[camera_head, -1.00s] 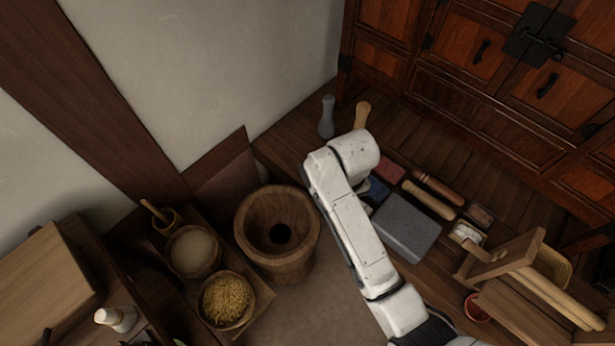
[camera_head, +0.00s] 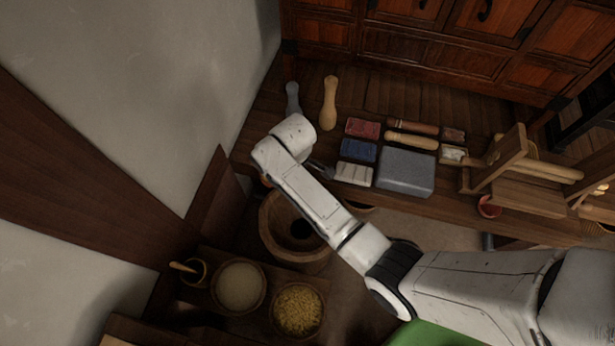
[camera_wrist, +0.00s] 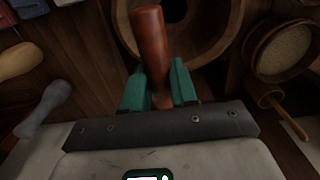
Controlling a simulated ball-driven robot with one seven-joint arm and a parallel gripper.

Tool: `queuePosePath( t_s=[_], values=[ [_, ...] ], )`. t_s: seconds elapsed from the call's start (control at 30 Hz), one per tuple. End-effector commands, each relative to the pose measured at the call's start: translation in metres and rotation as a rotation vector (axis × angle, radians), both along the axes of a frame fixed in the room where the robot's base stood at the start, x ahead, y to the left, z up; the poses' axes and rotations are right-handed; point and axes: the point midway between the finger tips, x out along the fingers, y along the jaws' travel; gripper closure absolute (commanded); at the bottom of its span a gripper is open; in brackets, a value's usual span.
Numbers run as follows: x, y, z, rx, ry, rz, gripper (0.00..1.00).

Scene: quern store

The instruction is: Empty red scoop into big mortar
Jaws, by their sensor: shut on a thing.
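The big mortar (camera_head: 272,248) is a round wooden tub with a dark hollow, on the floor left of centre in the head view. My arm crosses over its upper right rim. In the wrist view the mortar (camera_wrist: 224,38) is at the top, just beyond my gripper. My gripper (camera_wrist: 156,85) has teal fingers shut on a smooth red-brown cylindrical piece, seemingly the red scoop (camera_wrist: 150,38). It points towards the mortar and overlaps its rim in the picture. The scoop's bowl and any contents cannot be made out.
Bowls of pale grain (camera_head: 239,287) and yellow grain (camera_head: 298,310) stand below the mortar, beside a small pot with a wooden handle (camera_head: 186,267). A low shelf holds a grey stone block (camera_head: 406,172), a wooden pestle (camera_head: 329,105) and a grey pestle (camera_head: 292,98).

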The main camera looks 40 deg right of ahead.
Motion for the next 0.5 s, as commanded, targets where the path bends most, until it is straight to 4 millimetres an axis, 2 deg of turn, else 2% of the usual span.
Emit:
queuePosePath(
  t_s=[0.3,0.5],
  values=[
    [-0.001,-0.038,-0.042,0.000,-0.001,0.566,1.00],
    [-0.006,-0.052,-0.059,-0.001,-0.003,0.783,1.00]
  ],
)
